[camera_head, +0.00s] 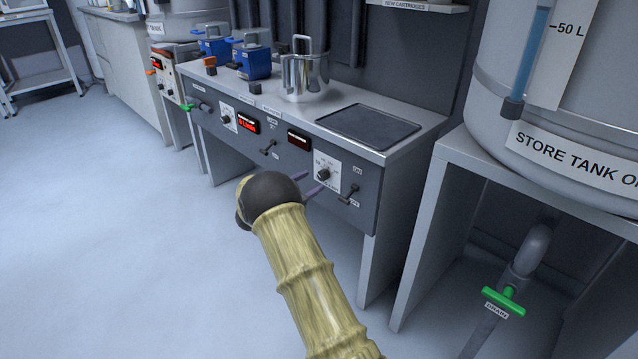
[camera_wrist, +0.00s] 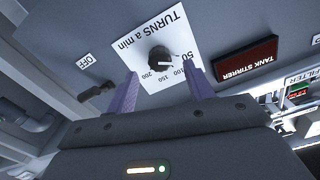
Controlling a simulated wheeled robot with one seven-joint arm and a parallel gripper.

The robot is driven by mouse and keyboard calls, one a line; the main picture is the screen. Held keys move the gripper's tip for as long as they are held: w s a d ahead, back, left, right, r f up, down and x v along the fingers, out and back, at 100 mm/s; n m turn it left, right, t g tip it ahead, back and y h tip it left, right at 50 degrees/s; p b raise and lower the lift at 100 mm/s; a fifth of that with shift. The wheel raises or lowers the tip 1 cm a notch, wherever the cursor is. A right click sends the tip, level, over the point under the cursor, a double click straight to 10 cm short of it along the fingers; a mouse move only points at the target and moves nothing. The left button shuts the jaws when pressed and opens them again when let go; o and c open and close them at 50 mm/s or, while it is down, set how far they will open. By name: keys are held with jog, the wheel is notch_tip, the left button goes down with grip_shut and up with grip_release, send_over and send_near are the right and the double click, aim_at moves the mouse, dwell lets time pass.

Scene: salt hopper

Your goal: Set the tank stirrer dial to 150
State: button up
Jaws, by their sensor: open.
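The tank stirrer dial (camera_wrist: 160,57) is a small black knob on a white plate (camera_wrist: 147,34) marked "TURNS a min". In the wrist view the plate is tilted, and 50, 100, 150 and 200 run around the knob's near side. A small pale mark shows on the knob's lower right, but I cannot tell exactly which number it points to. The dial also shows in the head view (camera_head: 323,174) on the bench front. My gripper (camera_wrist: 160,69) is open, its purple fingers on either side of the knob, with no clear contact. In the head view, my arm hides most of the gripper (camera_head: 315,178).
A dark display (camera_wrist: 246,60) labelled "TANK STIRRER" is right of the plate in the wrist view. A black lever switch (camera_wrist: 97,92) with an OFF label is left. A second dial (camera_head: 227,118) sits farther along the bench front. The store tank (camera_head: 560,130) stands right.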

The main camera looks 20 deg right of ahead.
aim_at(320, 177)
jog(key=b+x, duration=0.1)
jog(key=x, duration=0.3)
jog(key=shift+d, duration=0.2)
jog(key=c, duration=1)
